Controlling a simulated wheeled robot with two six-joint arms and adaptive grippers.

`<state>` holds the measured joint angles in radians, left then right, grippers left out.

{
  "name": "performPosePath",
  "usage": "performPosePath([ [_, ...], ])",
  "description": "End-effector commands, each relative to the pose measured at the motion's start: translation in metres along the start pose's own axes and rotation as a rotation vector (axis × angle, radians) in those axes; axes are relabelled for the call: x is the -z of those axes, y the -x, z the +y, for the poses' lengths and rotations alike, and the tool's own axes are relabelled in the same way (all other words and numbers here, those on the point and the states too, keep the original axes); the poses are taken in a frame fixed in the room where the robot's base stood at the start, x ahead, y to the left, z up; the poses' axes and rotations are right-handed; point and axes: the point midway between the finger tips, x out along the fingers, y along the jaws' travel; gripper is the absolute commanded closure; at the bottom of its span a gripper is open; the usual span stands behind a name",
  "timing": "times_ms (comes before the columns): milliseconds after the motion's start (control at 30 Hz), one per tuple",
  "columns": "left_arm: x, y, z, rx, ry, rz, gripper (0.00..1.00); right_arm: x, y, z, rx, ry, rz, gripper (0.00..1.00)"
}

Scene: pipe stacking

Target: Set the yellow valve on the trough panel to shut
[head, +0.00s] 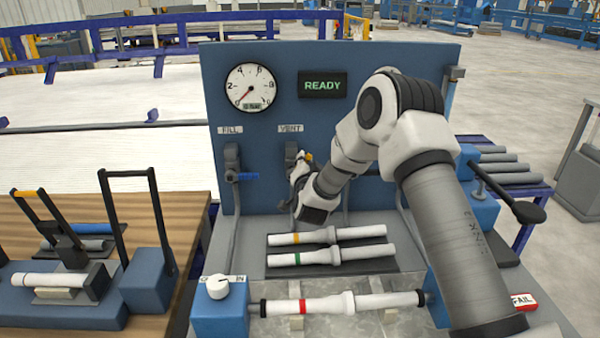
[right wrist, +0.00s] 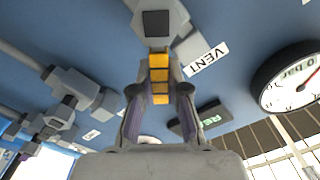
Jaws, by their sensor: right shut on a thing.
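The yellow valve handle (head: 308,157) is on the VENT valve (head: 291,152) of the blue trough panel (head: 391,62). In the head view only a small yellow part shows, beside my right gripper (head: 300,172). In the right wrist view the yellow handle (right wrist: 159,78) runs from the grey valve body (right wrist: 158,25) down between both fingers of my right gripper (right wrist: 160,104), which is shut on it. The VENT label (right wrist: 206,58) is beside the valve body. Whether the valve is open or shut cannot be told. My left gripper is not in view.
The FILL valve (head: 232,160) with a blue handle (head: 248,176) is left of it. A gauge (head: 249,87) and a READY display (head: 322,85) are above. White pipes (head: 327,235) lie below. A knob (head: 218,286) and a wooden bench (head: 190,196) are at left.

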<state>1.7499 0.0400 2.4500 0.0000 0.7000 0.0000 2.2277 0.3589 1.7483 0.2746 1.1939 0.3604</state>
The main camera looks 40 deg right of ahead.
Motion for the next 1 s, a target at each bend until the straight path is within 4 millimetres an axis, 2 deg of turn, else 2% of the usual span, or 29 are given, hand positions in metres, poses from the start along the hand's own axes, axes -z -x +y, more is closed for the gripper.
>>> performPosePath([
  [33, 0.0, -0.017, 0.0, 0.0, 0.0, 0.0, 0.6, -0.006, 0.0, 0.008, 0.0, -0.044, 0.001, 1.0],
  [600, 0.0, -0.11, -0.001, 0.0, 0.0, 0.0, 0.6, -0.016, 0.0, 0.036, 0.001, -0.577, 0.0, 1.0],
  [800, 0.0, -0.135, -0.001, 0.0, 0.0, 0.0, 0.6, -0.019, 0.0, 0.042, 0.0, -0.731, 0.0, 1.0],
  [1000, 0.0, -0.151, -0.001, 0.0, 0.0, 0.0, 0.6, -0.022, 0.0, 0.044, -0.001, -0.835, -0.001, 1.0],
])
